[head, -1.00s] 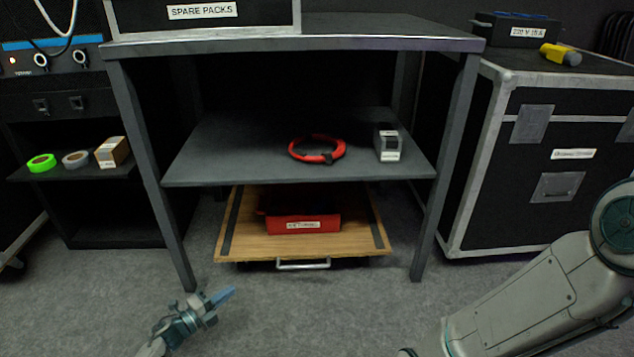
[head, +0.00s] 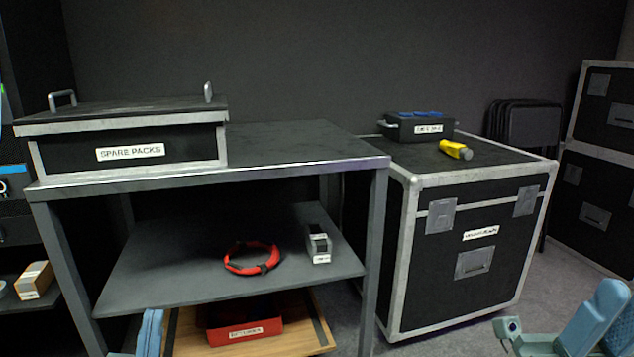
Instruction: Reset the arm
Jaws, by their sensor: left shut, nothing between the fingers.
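My left gripper (head: 150,325) shows at the bottom left of the head view, cut off by the lower edge. Its blue fingers are together and point up, with nothing between them. They appear in front of the left part of the shelf unit. Pale blue-grey parts of my right arm (head: 590,318) show in the bottom right corner.
A dark shelf unit (head: 285,145) carries a spare packs case (head: 60,160). Its middle shelf (head: 150,285) holds a red cable coil (head: 231,266) and a small grey box (head: 319,245). A red box (head: 242,328) sits below. A flight case (head: 440,285) stands at right.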

